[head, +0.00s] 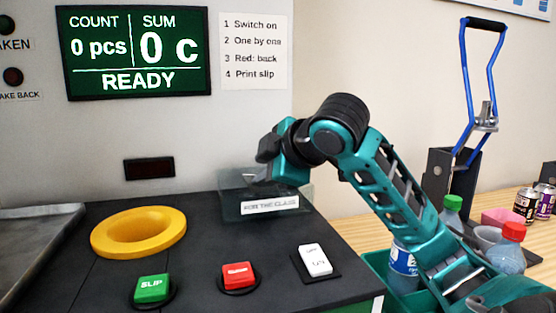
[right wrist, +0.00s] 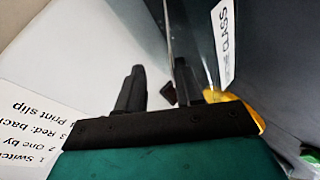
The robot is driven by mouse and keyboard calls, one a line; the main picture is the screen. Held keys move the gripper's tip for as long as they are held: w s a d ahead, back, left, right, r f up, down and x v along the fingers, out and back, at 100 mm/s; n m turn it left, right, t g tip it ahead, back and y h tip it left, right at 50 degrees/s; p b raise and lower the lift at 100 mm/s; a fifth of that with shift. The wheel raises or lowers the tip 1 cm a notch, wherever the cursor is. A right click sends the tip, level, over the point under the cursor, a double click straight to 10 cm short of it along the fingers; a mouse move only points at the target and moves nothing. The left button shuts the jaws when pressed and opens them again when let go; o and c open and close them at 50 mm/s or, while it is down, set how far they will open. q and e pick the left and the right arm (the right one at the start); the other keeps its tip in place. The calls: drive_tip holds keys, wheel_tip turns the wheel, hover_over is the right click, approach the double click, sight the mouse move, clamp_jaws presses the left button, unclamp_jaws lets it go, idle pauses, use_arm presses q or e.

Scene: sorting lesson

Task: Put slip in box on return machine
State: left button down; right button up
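The clear box (head: 232,209) with the label "FOR THE CLASS" stands at the back of the machine's dark top. My right gripper (head: 266,158) is just above the box in the head view. In the right wrist view its two fingers (right wrist: 158,85) stand apart, and I see no slip between them. The box's label (right wrist: 227,40) shows beside the fingers there. I cannot make out a paper slip in either view. The return machine's screen (head: 138,52) reads 0 pcs, 0 c, READY. My left gripper is not in view.
A yellow ring (head: 138,232), a green SLIP button (head: 152,288), a red button (head: 238,275) and a white switch (head: 314,261) are on the top. Bottles, cans and a blue-handled crusher (head: 466,90) stand at the right. A metal tray (head: 40,225) lies left.

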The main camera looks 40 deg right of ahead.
drive_tip(key=p+v, duration=0.1)
drive_tip(key=v, duration=1.1)
drive_tip(key=shift+s, duration=0.25)
